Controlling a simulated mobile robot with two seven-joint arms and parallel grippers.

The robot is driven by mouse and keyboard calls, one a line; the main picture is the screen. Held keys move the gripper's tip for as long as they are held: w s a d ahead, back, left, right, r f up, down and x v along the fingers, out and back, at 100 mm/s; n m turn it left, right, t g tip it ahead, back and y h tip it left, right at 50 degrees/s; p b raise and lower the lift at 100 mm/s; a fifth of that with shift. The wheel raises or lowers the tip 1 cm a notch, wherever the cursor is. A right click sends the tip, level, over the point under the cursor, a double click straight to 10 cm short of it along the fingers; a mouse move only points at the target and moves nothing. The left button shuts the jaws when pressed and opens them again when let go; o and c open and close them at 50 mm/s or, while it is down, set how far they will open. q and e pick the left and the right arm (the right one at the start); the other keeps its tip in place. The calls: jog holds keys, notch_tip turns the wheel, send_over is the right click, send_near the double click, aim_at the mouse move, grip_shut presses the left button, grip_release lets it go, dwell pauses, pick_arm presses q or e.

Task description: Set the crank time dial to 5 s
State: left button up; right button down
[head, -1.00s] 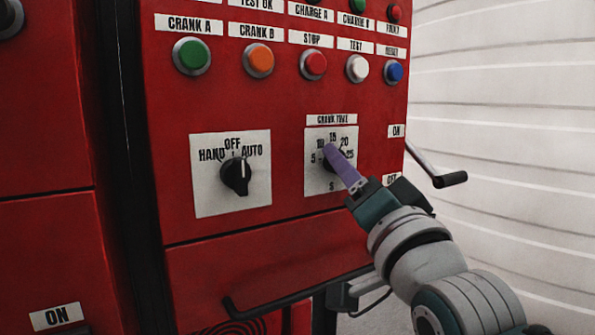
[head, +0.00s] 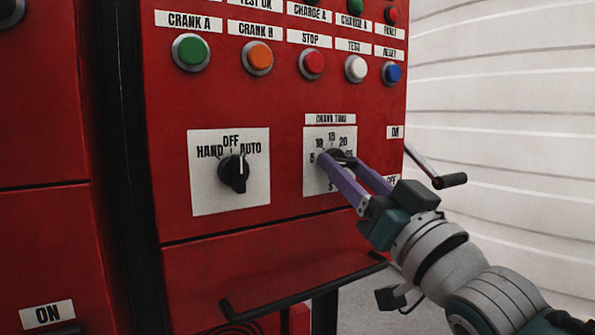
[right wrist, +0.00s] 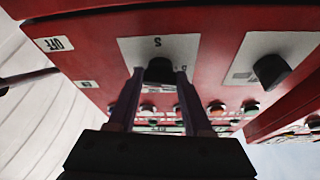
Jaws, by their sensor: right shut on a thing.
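The crank time dial is a black knob (head: 335,154) on a white square plate (head: 313,188), on the red panel in the head view. The right wrist view shows the knob (right wrist: 160,71) between the fingertips. The fingers partly cover the knob, and I cannot tell where its pointer stands. My left gripper is not in view.
A HAND/OFF/AUTO selector (head: 234,172) sits left of the dial. A row of coloured buttons (head: 313,64) runs above. A crank handle (head: 440,178) sticks out at the right edge, close to my right arm. A black bar (head: 300,292) runs below the panel.

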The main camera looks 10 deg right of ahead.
dwell(0.4)
jog(key=shift+c, duration=1.6)
grip_release()
jog(key=v, duration=1)
jog(key=shift+p, duration=0.45)
